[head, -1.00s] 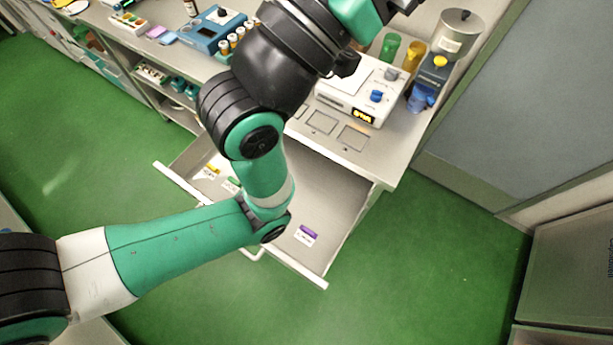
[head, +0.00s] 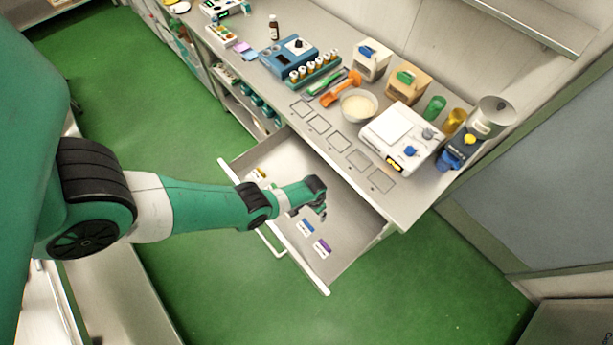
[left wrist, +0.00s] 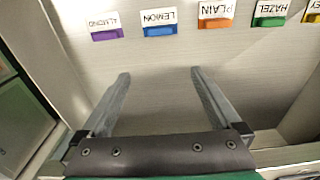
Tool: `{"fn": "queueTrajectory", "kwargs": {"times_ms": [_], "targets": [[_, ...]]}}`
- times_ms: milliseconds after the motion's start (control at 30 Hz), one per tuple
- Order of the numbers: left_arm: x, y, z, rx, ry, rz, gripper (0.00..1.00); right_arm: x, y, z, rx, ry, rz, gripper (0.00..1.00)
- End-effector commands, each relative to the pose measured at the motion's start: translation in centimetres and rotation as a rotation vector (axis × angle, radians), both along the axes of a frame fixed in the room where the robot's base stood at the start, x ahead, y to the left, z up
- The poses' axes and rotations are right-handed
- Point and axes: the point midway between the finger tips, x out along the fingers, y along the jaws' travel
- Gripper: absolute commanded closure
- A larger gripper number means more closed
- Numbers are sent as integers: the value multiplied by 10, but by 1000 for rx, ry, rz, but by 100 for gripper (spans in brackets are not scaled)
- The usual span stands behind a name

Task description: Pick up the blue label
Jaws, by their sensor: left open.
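The blue label (head: 307,228) lies flat in the open drawer, towards its front right, beside the purple label (head: 322,246). In the left wrist view the blue label (left wrist: 160,23) reads LEMON upside down and lies beyond my fingertips, between the purple ALMOND label (left wrist: 105,27) and the orange PLAIN label (left wrist: 216,14). My left gripper (head: 321,211) is over the drawer, close to the blue label. In the left wrist view the left gripper (left wrist: 160,74) is open, with nothing between its fingers. My right gripper is not in view.
The drawer (head: 355,215) has raised walls around the labels. A green HAZEL label (left wrist: 271,13) lies farther right in the wrist view. The counter above holds a white scale (head: 402,135), a bowl (head: 358,105) and a blue device (head: 288,58).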

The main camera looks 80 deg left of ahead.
Motion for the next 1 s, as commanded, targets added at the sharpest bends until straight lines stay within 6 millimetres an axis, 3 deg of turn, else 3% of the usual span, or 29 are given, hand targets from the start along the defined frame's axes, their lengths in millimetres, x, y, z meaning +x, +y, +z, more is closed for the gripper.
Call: {"fn": "queueTrajectory", "kwargs": {"times_ms": [33, 133, 267, 600, 867, 1000], "targets": [[-15, -4, -7, -14, 32, 8, 3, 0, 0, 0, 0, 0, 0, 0], [-25, -7, -12, -23, 55, 14, 3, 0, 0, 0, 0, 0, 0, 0], [-25, -7, -18, -23, 54, 13, 3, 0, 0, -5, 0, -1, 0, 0], [-24, -7, -75, -22, 52, 12, 3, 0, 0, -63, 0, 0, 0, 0], [-24, -7, -79, -23, 51, 12, 3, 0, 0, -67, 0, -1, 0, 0], [-25, -8, -100, -22, 52, 12, 3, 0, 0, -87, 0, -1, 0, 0]]}}
